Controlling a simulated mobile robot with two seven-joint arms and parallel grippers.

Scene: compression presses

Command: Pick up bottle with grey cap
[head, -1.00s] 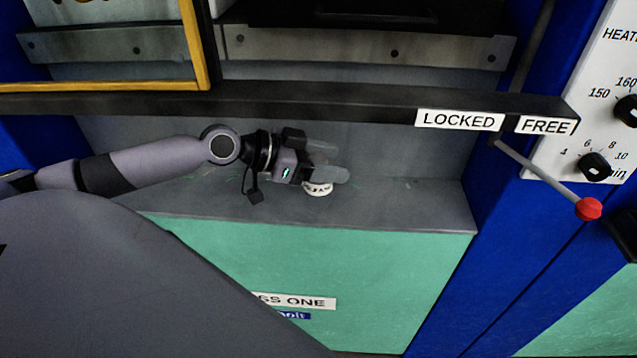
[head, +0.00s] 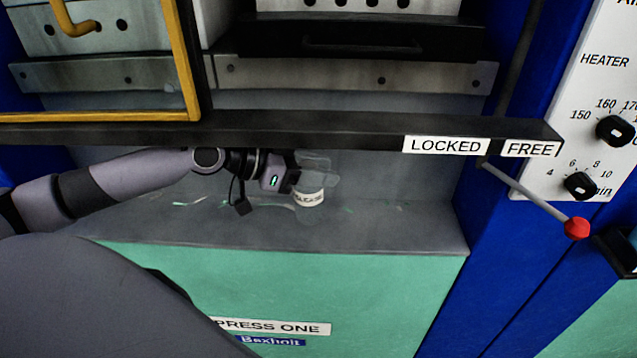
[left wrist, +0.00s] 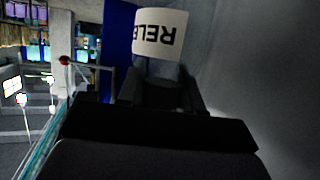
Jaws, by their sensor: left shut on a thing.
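The bottle (head: 310,197) is upright over the grey ledge, with a white lettered label. Its upper part looks translucent grey, and the cap's colour is hard to make out. My left gripper (head: 313,178) comes in from the left and is shut on the bottle above its label. In the left wrist view the label (left wrist: 160,36) shows upside down, just beyond the fingers (left wrist: 162,92). Whether the bottle's base touches the ledge is unclear. My right gripper is not in view.
The grey ledge (head: 400,228) is clear to the right of the bottle. A dark beam (head: 330,138) runs just above the gripper. A lever with a red knob (head: 577,228) sticks out at the right, below the LOCKED and FREE labels.

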